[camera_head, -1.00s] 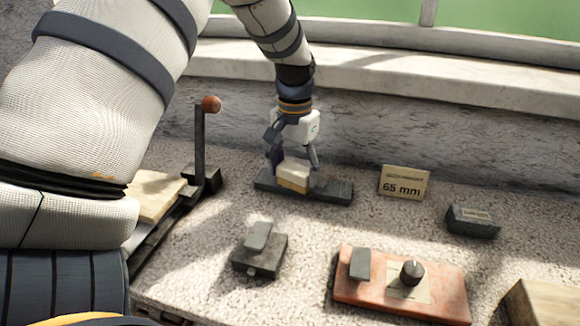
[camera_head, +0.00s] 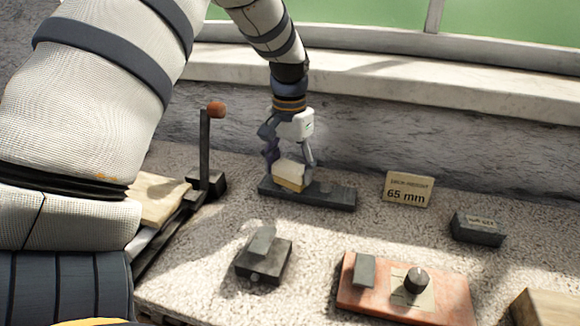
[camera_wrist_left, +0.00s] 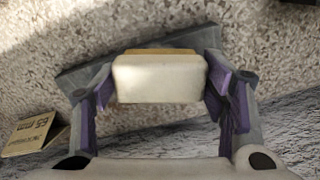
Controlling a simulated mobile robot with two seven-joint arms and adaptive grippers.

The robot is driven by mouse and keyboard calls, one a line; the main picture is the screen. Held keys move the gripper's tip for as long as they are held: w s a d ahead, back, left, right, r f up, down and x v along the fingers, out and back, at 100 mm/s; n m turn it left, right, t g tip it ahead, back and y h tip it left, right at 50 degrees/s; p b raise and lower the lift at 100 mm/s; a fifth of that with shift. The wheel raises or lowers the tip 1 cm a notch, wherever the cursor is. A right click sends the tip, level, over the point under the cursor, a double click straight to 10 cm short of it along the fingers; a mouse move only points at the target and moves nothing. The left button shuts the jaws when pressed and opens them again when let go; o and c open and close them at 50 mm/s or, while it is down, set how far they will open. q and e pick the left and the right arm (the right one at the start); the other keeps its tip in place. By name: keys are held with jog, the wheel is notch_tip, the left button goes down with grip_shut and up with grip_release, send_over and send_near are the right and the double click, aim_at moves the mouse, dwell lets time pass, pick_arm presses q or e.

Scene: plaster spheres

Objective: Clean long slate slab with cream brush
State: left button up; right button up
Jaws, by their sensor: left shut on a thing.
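The long slate slab (camera_head: 335,195) is a dark grey bar lying on the speckled bench near the back wall. The cream brush (camera_head: 290,171) is a pale block with a tan lower layer, and it sits on or just over the left part of the slab. My left gripper (camera_head: 288,163) points down and is shut on the brush. In the left wrist view the brush (camera_wrist_left: 160,78) lies between the purple-padded fingers (camera_wrist_left: 162,90), with the slab (camera_wrist_left: 190,40) behind it. The brush hides part of the slab. My right gripper is not in view.
A "65 mm" card (camera_head: 408,189) stands right of the slab. A small dark labelled block (camera_head: 478,229) lies farther right. A dark clamp-like block (camera_head: 263,257) and a red plate with a knob (camera_head: 440,293) are in front. A lever with an orange ball (camera_head: 216,109) stands left.

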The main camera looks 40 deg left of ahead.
pick_arm(q)
jog(key=shift+f, duration=0.6)
jog(key=shift+a+r, duration=0.1)
jog(key=shift+a, duration=0.3)
jog(key=shift+s+a, duration=0.2)
jog(key=shift+a, duration=0.5)
jog(key=shift+d, duration=0.15)
jog(key=shift+w+d, duration=0.25)
jog(key=shift+d, duration=0.8)
jog(key=shift+w+d, duration=0.2)
jog(key=shift+d, duration=0.8)
